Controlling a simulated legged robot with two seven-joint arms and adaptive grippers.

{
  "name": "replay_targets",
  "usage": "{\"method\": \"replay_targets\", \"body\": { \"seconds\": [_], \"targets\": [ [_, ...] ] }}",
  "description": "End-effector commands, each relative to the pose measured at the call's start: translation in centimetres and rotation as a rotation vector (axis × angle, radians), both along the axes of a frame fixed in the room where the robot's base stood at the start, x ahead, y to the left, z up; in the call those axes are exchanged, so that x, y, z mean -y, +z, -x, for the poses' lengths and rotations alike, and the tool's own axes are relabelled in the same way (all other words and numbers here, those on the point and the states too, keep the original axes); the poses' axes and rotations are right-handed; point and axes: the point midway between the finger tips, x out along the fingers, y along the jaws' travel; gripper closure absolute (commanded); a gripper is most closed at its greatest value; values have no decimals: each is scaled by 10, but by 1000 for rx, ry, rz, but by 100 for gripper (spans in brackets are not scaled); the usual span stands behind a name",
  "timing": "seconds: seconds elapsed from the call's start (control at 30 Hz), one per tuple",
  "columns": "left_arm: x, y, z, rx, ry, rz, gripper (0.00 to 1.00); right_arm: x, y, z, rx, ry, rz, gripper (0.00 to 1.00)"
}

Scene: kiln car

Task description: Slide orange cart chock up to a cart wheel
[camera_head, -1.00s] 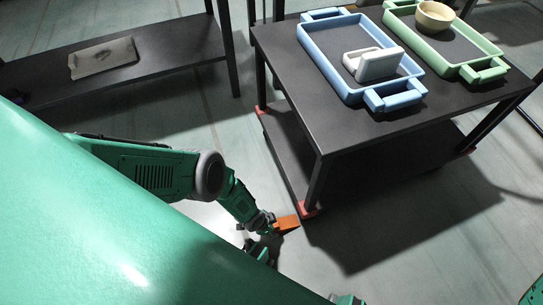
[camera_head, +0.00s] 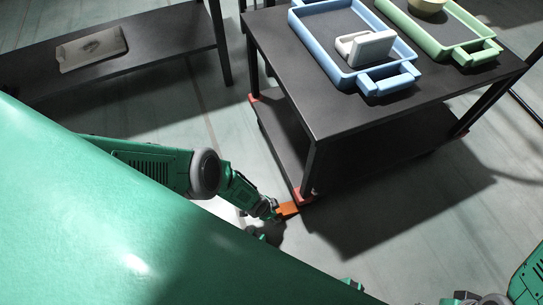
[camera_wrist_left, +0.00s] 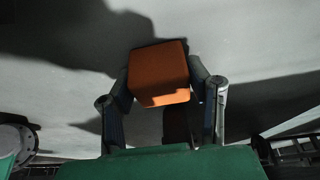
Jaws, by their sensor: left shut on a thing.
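The orange chock (camera_head: 288,209) is on the floor at the near corner of the dark cart (camera_head: 318,118). In the left wrist view the chock (camera_wrist_left: 158,68) sits between the two fingers. My left gripper (camera_head: 272,209) is low, shut on the chock from its left side. The chock's far end is right by the cart's red corner piece (camera_head: 302,195). The wheel under that corner is too dark and small to make out, so I cannot tell whether the chock touches it. My right arm shows at the lower right, but its gripper is not visible.
The cart carries a blue tray (camera_head: 322,57) with a pale grey object (camera_head: 364,48) and a green tray (camera_head: 465,54) with a bowl (camera_head: 428,6). A low dark bench (camera_head: 165,65) with a flat grey piece (camera_head: 92,48) stands left. Floor right of the cart is clear.

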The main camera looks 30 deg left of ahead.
Motion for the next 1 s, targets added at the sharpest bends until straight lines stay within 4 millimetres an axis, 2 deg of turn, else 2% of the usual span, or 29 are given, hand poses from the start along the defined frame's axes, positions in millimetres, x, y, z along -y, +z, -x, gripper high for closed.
{"method": "replay_targets", "body": {
  "seconds": [0.27,0.3,0.33,1.0],
  "targets": [
    [6,0,-7,3,2,0,91,0,0,0,0,0,0,60],
    [5,0,-7,2,-1,0,43,0,0,0,0,0,0,60],
    [5,0,-7,2,-1,0,32,0,0,0,0,0,0,60],
    [4,2,-6,0,-1,0,32,0,2,0,0,0,0,60]
  ]
}}
